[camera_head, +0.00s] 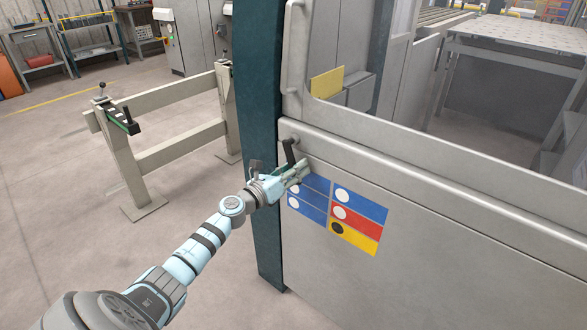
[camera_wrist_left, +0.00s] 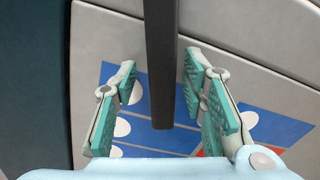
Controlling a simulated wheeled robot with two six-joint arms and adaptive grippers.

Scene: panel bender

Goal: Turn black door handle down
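The black door handle (camera_head: 289,152) hangs downward from its pivot near the left edge of the grey door panel (camera_head: 430,210). In the left wrist view the handle (camera_wrist_left: 160,75) is a dark bar coming down from the top between my left gripper's two green-padded fingers. My left gripper (camera_head: 299,170) is at the handle's lower part in the head view. In the wrist view the gripper (camera_wrist_left: 158,80) is open, with a gap on each side of the bar. Contact with the handle does not show. My right gripper is not in view.
A dark teal post (camera_head: 262,110) stands just left of the door. Blue, red and yellow labels (camera_head: 358,220) are on the panel below the handle. A beige barrier frame (camera_head: 170,150) stands to the left. The floor in front of it is clear.

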